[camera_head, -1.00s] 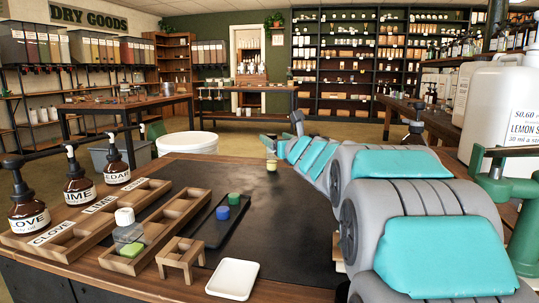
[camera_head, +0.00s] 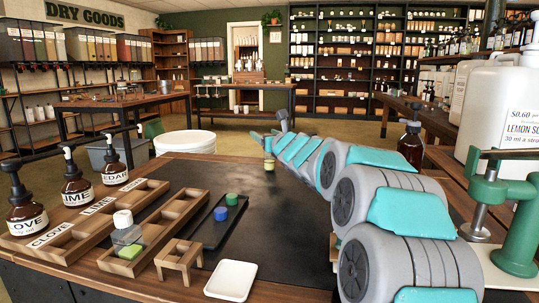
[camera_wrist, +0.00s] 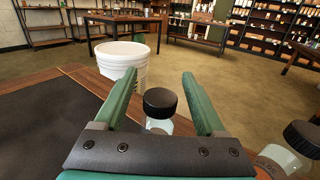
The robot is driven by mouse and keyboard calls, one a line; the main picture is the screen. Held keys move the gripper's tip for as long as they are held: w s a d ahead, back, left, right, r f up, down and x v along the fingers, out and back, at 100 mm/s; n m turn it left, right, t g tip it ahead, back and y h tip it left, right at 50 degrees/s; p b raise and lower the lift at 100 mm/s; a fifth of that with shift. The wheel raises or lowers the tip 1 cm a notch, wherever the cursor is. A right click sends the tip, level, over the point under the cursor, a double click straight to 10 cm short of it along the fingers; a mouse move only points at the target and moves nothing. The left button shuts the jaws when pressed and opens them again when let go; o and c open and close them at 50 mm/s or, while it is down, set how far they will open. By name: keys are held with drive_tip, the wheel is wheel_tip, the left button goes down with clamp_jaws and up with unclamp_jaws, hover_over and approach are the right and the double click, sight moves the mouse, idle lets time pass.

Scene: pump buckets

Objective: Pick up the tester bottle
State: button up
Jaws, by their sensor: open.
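In the wrist view a small clear bottle with a black cap (camera_wrist: 160,103) stands between the two green fingers of my open gripper (camera_wrist: 159,76); its lower part is hidden by the gripper's body. I cannot tell whether the fingers touch it. In the head view my gripper (camera_head: 264,142) is at the far edge of the dark mat, just above a small yellowish bottle (camera_head: 269,164), mostly hidden. A second black-capped clear bottle (camera_wrist: 302,140) is at the right edge of the wrist view. No label marks any of these as the tester.
Wooden racks (camera_head: 72,238) with pump bottles stand at the left, with a white-capped clear bottle (camera_head: 125,230). A black tray (camera_head: 205,230), small stand (camera_head: 178,257) and white dish (camera_head: 231,280) are nearby. An amber bottle (camera_head: 411,146) stands right, beside my arm. A white bucket (camera_wrist: 122,62) lies beyond.

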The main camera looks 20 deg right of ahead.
clamp_jaws()
idle(0.5)
idle(0.3)
